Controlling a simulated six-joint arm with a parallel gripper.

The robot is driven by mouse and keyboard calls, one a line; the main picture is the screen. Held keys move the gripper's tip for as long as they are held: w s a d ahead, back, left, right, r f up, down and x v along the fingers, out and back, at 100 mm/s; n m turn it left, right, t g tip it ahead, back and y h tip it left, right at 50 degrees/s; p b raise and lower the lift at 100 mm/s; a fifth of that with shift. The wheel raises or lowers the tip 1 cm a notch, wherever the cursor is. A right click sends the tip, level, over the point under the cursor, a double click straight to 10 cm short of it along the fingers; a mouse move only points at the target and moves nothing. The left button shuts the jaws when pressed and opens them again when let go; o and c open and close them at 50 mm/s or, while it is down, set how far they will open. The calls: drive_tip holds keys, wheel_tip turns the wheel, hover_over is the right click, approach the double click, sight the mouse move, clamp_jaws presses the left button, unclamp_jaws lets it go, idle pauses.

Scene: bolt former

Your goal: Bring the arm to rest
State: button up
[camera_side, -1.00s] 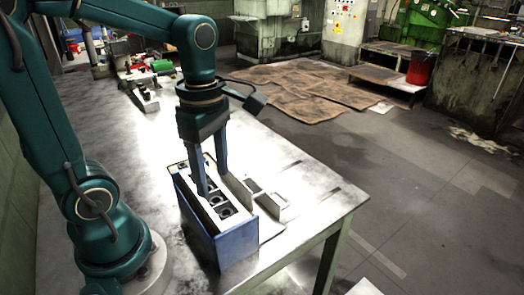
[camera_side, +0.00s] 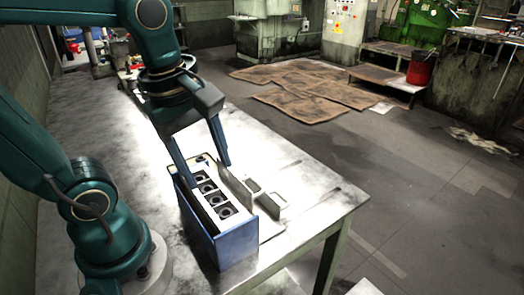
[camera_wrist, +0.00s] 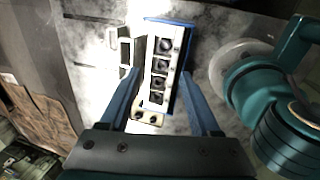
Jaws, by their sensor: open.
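My gripper (camera_side: 208,172) is open and empty, its two blue fingers spread above the far end of the blue box (camera_side: 238,246). In the wrist view the fingers of my gripper (camera_wrist: 163,73) point toward either side of the box (camera_wrist: 188,30). The box stands upright on the table and holds a white insert (camera_side: 207,192) with a row of several square dark sockets. In the wrist view this insert (camera_wrist: 174,55) shows its sockets with dark round parts in them. My fingers look clear of the box, though the exact gap is hard to tell.
A metal bracket fixture (camera_side: 268,204) stands on the metal table (camera_side: 318,190) right beside the box. Tools clutter the far left end of the table. The table's right edge drops to the floor, where brown mats (camera_side: 305,88) lie. A red bucket (camera_side: 419,68) stands at the back right.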

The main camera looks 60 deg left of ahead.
drive_tip(key=m, duration=0.2)
drive_tip(key=m+t, duration=0.1)
drive_tip(key=m, duration=0.2)
drive_tip(key=shift+s+d+f+m, duration=0.1)
drive_tip(key=shift+s+d+m, duration=0.2)
drive_tip(key=shift+s+d, duration=0.1)
drive_tip(key=m+t, duration=0.1)
drive_tip(key=m, duration=0.1)
drive_tip(key=shift+d+f+m, duration=0.1)
drive_tip(key=shift+d+m, duration=0.05)
drive_tip(key=shift+m, duration=0.25)
drive_tip(key=m, duration=0.4)
drive_tip(key=shift+d+f+m+t, duration=0.15)
drive_tip(key=shift+f+m+t, duration=0.05)
drive_tip(key=shift+m+t, duration=0.2)
drive_tip(key=m, duration=0.3)
drive_tip(key=shift+f+m, duration=0.2)
drive_tip(key=shift+m, duration=0.1)
drive_tip(key=shift+w+m, duration=0.2)
drive_tip(key=shift+m, duration=0.6)
